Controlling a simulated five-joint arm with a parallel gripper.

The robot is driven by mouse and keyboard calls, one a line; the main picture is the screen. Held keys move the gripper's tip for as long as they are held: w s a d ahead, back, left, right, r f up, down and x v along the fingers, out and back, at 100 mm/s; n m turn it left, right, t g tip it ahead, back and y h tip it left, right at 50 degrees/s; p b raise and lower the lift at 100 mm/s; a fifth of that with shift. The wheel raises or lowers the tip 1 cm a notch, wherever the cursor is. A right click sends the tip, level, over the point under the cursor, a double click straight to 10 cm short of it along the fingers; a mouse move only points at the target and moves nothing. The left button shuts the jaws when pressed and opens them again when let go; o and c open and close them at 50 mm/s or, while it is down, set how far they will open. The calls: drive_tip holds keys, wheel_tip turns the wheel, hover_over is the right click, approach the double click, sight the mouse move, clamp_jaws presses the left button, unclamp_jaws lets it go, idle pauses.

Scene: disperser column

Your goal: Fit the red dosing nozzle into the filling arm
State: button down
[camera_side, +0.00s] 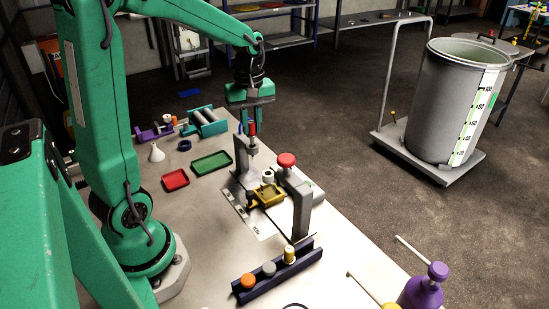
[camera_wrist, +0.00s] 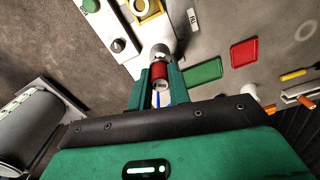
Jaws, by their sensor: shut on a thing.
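The red dosing nozzle (camera_side: 252,128) is between the fingers of my gripper (camera_side: 250,124), above the workbench. In the wrist view my gripper (camera_wrist: 161,84) is shut on the red nozzle (camera_wrist: 159,71), with a green finger on each side. A grey metal holder, which looks like the filling arm (camera_side: 252,146), is directly below the nozzle in the side view. In the wrist view a round metal part (camera_wrist: 160,53) lies just past the nozzle. I cannot tell whether the nozzle touches or enters the holder.
A grey post with a red knob (camera_side: 286,160) and a yellow fixture (camera_side: 267,195) stand nearby. A green tray (camera_side: 211,163) and a red tray (camera_side: 175,180) lie to the left. A dark rack (camera_side: 278,271) is in front. A large grey drum (camera_side: 445,105) stands beyond the bench.

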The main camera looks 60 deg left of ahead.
sight(252, 134)
drive_tip(key=shift+f, duration=1.6)
idle(1.1)
idle(0.4)
drive_tip(key=c, duration=0.7)
unclamp_jaws()
drive_tip(key=shift+r, duration=0.15)
drive_tip(key=shift+r, duration=3.4)
